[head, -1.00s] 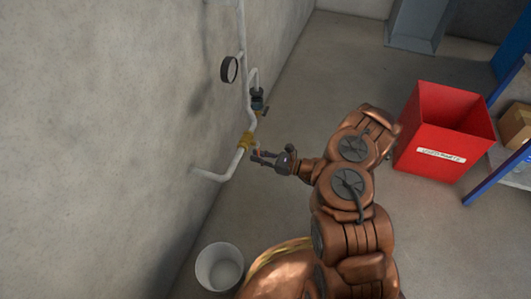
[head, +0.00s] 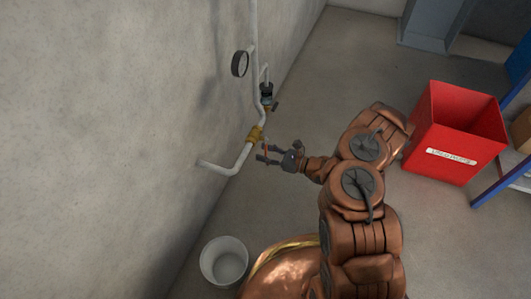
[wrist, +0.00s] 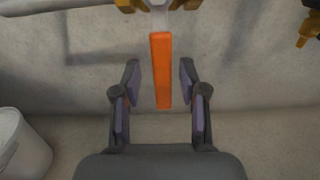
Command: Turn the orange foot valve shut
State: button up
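The orange valve handle (wrist: 161,70) hangs straight down from the pipe at the top of the wrist view. In the head view it is a small orange sliver (head: 265,148) below the brass valve body (head: 254,134) on the white wall pipe. My gripper (wrist: 160,76) is open, with one finger left and one right of the handle's lower part. Gaps show on both sides in the wrist view, and neither finger appears to touch it. In the head view my gripper (head: 263,153) is close by the valve. How deep the handle sits between the fingers is hard to tell.
A round gauge (head: 240,63) and a second, dark valve (head: 267,94) sit higher on the pipework. A white bucket (head: 224,263) stands by the wall, also in the wrist view (wrist: 22,145). A red bin (head: 455,130) and a blue-framed shelf (head: 503,180) stand right. Floor between is clear.

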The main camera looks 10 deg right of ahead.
jog(key=shift+d, duration=0.15)
jog(key=v, duration=1.1)
jog(key=shift+s+d, duration=0.2)
jog(key=shift+d, duration=0.15)
jog(key=shift+r, duration=0.1)
